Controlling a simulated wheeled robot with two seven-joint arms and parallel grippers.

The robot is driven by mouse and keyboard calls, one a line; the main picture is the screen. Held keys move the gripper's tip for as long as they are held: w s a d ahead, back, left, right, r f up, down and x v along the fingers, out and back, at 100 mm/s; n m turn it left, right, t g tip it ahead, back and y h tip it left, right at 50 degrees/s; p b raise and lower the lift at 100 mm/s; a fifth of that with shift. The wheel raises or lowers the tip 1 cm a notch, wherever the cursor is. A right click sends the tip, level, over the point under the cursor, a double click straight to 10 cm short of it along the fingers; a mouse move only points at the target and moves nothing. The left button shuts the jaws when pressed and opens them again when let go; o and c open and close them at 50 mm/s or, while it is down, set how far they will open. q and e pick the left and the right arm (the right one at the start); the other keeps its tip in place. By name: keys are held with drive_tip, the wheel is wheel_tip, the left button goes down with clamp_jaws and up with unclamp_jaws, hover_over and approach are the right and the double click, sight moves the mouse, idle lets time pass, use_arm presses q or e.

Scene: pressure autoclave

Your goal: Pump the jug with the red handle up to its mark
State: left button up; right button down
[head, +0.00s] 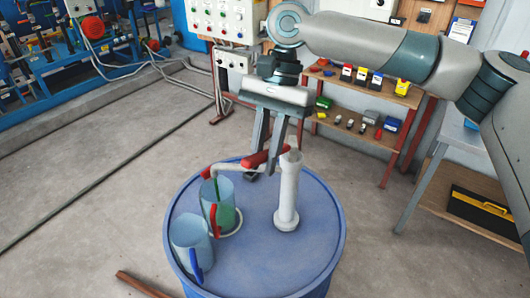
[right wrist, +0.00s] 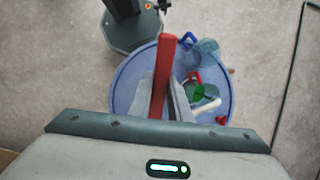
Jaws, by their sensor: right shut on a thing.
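The jug with the red handle (head: 226,190) stands upright on the blue drum under the pump's spout (head: 228,168). It holds green liquid, seen also in the right wrist view (right wrist: 203,93). I cannot make out its mark or the exact level. The jug with the blue handle (head: 188,236) stands nearer the front and looks empty; it also shows in the right wrist view (right wrist: 207,49). The white pump (head: 288,192) rises from the drum top. My right gripper (head: 273,155) is shut on the red pump lever (right wrist: 164,70). My left gripper is out of view.
The blue drum (head: 270,262) stands on open concrete floor. A control panel (head: 222,20) and a wooden shelf (head: 345,130) with small coloured boxes stand behind. A brown bar (head: 143,284) lies on the floor at front left. A table stands at right.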

drive_tip(key=shift+s+a+f+t, duration=0.2)
drive_tip(key=shift+f+t, duration=0.1)
drive_tip(key=shift+f, duration=0.1)
wheel_tip(320, 180, down, 10)
drive_tip(key=t+h+b, duration=0.4)
drive_tip(key=t+b, duration=0.1)
drive_tip(key=t, duration=0.2)
drive_tip(key=shift+s+a+f+h, duration=0.15)
drive_tip(key=shift+s+f+h, duration=0.05)
drive_tip(key=shift+s+h, duration=0.15)
drive_tip(key=c, duration=1.6)
unclamp_jaws()
drive_tip(key=shift+c, duration=0.2)
drive_tip(key=shift+r, duration=0.1)
